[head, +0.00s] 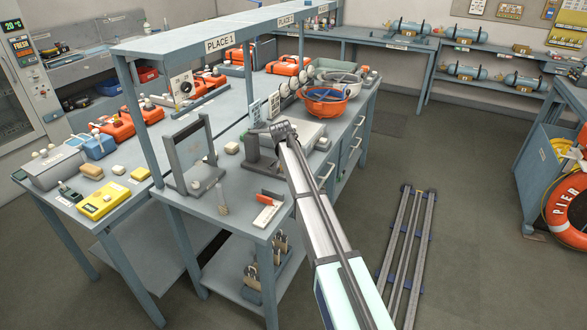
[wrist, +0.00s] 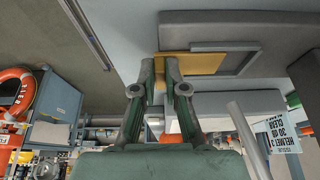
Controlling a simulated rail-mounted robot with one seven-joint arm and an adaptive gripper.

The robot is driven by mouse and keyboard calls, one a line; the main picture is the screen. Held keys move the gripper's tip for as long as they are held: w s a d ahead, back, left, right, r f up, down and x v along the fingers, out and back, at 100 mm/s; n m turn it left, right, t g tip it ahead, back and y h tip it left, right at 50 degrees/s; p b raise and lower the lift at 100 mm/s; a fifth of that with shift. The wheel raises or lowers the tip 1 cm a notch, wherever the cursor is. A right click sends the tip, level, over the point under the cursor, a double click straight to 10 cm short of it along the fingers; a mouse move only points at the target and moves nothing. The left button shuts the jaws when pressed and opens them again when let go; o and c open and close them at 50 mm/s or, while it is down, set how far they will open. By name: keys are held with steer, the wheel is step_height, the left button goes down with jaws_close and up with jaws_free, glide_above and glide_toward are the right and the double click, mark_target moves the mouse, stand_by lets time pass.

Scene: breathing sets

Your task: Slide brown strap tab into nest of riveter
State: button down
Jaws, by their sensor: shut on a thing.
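In the wrist view my gripper (wrist: 159,66) has its two fingers close together, with a thin tan-brown piece between the tips. I take this for the brown strap tab (wrist: 159,72). A tan-yellow patch (wrist: 200,63) continues beside the right fingertip, against a dark grey recessed frame (wrist: 240,60); I cannot tell whether it is part of the strap or of the fixture. In the head view my gripper (head: 279,131) is at a grey bench device (head: 258,157), probably the riveter. My arm hides part of it, and the tab and nest cannot be made out there.
An orange bowl (head: 326,107) stands behind my gripper to the right. A grey upright frame (head: 190,160) stands to the left on the bench. A red-and-white item (head: 266,212) lies near the front edge. A sign (wrist: 278,136) shows at right in the wrist view.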

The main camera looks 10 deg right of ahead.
steer(key=shift+w+a, duration=0.45)
steer(key=shift+a, duration=0.2)
steer(key=shift+w+a, duration=0.45)
steer(key=shift+a, duration=0.2)
steer(key=shift+s+d, duration=0.15)
steer(key=shift+d, duration=0.05)
steer(key=shift+s+d, duration=0.7)
steer(key=shift+d, duration=0.35)
steer(key=shift+s+d, duration=0.65)
steer(key=shift+d, duration=0.35)
steer(key=shift+s+d, duration=0.7)
steer(key=shift+d, duration=0.35)
steer(key=shift+w+a+b, duration=0.15)
steer(key=shift+w+a, duration=0.35)
steer(key=shift+a, duration=0.25)
steer(key=shift+w+a+b, duration=0.15)
steer(key=shift+w+a, duration=0.35)
steer(key=shift+a, duration=0.25)
steer(key=shift+w+a+b, duration=0.15)
steer(key=shift+w+a, duration=0.35)
steer(key=shift+a, duration=0.25)
stand_by(1.2)
